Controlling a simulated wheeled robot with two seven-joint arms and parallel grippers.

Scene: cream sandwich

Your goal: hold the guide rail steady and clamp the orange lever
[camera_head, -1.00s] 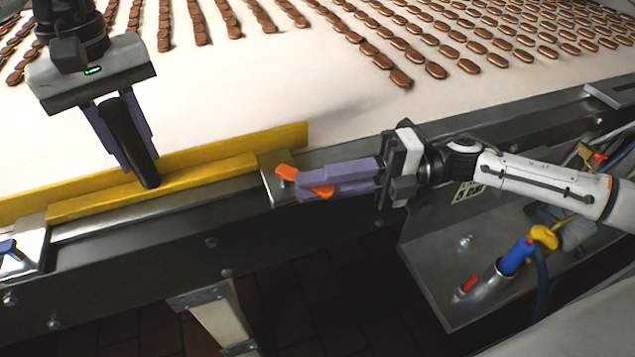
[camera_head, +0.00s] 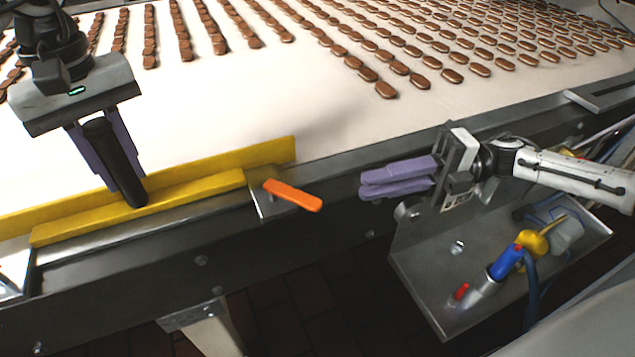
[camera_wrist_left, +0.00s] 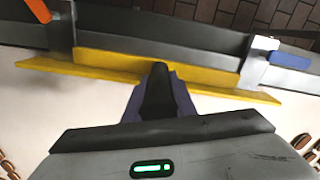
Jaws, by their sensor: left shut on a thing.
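The yellow guide rail (camera_head: 160,202) lies along the near edge of the conveyor; it also shows in the left wrist view (camera_wrist_left: 110,68). A black upright handle (camera_head: 116,165) stands at the rail. My left gripper (camera_head: 118,180) is shut on this handle, with its purple fingers either side; the handle also shows in the left wrist view (camera_wrist_left: 158,92). The orange lever (camera_head: 292,195) sits on a metal bracket at the rail's right end and points right and slightly toward me. My right gripper (camera_head: 362,188) is right of the lever, apart from it. Its purple fingers are together and empty.
Rows of brown cream sandwiches (camera_head: 420,80) cover the back of the pale belt (camera_head: 215,95). A second bracket with a blue lever (camera_wrist_left: 292,57) is at the rail's other end. A metal shelf with a blue and yellow tool (camera_head: 508,262) lies below my right arm.

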